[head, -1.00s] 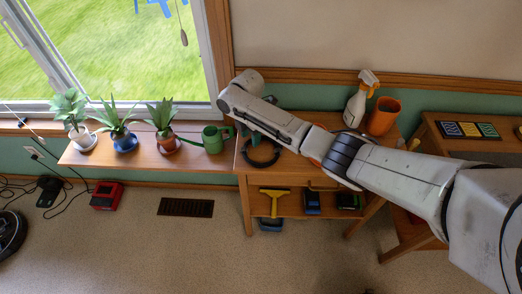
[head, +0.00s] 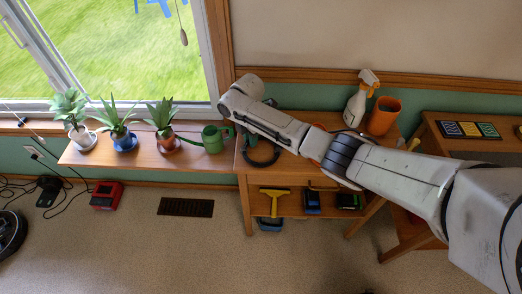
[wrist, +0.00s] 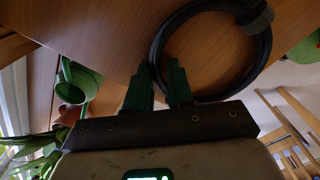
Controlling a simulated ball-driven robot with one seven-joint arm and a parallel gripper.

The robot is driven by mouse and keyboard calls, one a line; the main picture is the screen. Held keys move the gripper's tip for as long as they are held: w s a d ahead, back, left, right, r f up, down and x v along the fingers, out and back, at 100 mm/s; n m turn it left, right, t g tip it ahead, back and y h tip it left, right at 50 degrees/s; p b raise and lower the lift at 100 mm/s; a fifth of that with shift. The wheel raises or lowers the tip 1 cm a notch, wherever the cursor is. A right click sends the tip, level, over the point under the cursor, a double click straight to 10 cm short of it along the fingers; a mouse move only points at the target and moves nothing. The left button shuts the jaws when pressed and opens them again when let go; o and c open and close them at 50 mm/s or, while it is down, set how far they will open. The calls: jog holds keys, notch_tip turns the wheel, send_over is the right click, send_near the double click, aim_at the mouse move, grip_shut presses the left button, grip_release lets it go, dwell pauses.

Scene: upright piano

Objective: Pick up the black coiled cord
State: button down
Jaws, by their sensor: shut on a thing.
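The black coiled cord (wrist: 212,98) is a ring with a thicker wrapped part at its upper right, over the brown wooden tabletop (wrist: 100,25) in the wrist view. In the head view the cord (head: 264,163) is at the table's left front, partly hidden by my arm. My gripper (wrist: 163,75) has its two green fingers at the left side of the ring, shut on the cord where it passes between them. In the head view my arm mostly hides the gripper. I cannot tell whether the cord touches the tabletop.
A green watering can (head: 213,139) stands close left of the cord, with several potted plants on the sill shelf. A spray bottle (head: 357,104) and an orange pot (head: 383,116) stand at the table's back right. A yellow-handled tool (head: 273,200) lies on the lower shelf.

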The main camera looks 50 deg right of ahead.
jog(key=shift+r, duration=0.1)
dwell(0.3)
jog(key=shift+r, duration=0.25)
notch_tip(320, 180, up, 2)
jog(key=shift+r, duration=0.1)
jog(key=s+a+r+p, duration=0.4)
jog(key=s+r, duration=0.6)
jog(key=s, duration=0.3)
jog(key=shift+s+p, duration=0.2)
jog(key=shift+p, duration=0.55)
